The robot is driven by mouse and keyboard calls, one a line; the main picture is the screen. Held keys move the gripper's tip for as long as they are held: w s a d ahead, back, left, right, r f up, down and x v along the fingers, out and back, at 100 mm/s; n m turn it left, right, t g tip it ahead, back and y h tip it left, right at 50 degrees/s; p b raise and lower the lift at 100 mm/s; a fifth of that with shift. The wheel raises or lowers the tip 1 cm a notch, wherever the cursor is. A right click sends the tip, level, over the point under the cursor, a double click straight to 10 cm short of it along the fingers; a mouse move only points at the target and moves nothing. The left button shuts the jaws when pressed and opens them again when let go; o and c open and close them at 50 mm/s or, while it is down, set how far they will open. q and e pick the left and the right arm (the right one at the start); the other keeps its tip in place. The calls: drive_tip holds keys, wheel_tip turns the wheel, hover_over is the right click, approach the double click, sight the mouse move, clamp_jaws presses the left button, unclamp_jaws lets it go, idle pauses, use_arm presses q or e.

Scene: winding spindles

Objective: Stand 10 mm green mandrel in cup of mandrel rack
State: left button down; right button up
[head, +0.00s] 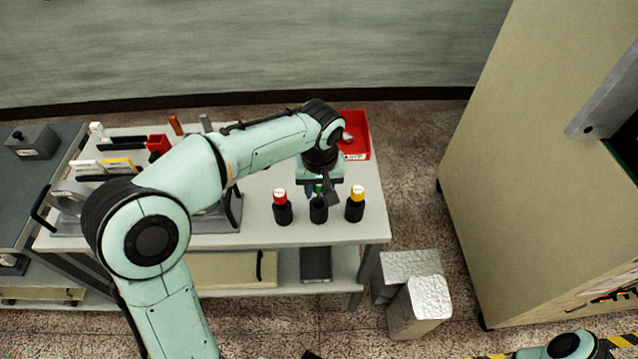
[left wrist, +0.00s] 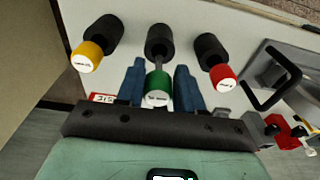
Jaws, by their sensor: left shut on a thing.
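The green mandrel (left wrist: 158,88) is between the two blue fingers of my left gripper (left wrist: 160,70), which is shut on it. Its grey shaft points at the middle black cup (left wrist: 160,38); I cannot tell how far the shaft is inside. In the head view my left gripper (head: 318,190) is right over the middle cup (head: 318,211), and the green cap is mostly hidden. A red-capped mandrel (head: 280,195) and a yellow-capped mandrel (head: 357,193) stand upright in the black cups on either side.
The cups stand near the front right of a white table (head: 300,232). A red bin (head: 356,130) is behind my wrist. A grey fixture with handles and upright tools is at the table's left. Silvery blocks (head: 418,300) are on the floor to the right.

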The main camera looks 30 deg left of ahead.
use_arm(q)
drive_tip(key=shift+f, duration=0.5)
use_arm(e)
drive_tip(key=shift+s+f, duration=0.2)
drive_tip(key=shift+f, duration=0.15)
use_arm(q)
drive_tip(key=c, duration=0.6)
unclamp_jaws()
drive_tip(key=shift+c, duration=0.2)
wheel_tip(320, 180, up, 13)
drive_tip(key=s+p, duration=0.1)
drive_tip(key=p, duration=0.1)
drive_tip(key=shift+d+r, duration=0.2)
drive_tip(key=shift+d, duration=0.15)
use_arm(e)
drive_tip(key=r, duration=0.1)
drive_tip(key=w+r, duration=0.1)
drive_tip(key=shift+w+r, duration=0.25)
drive_tip(key=shift+r, duration=0.1)
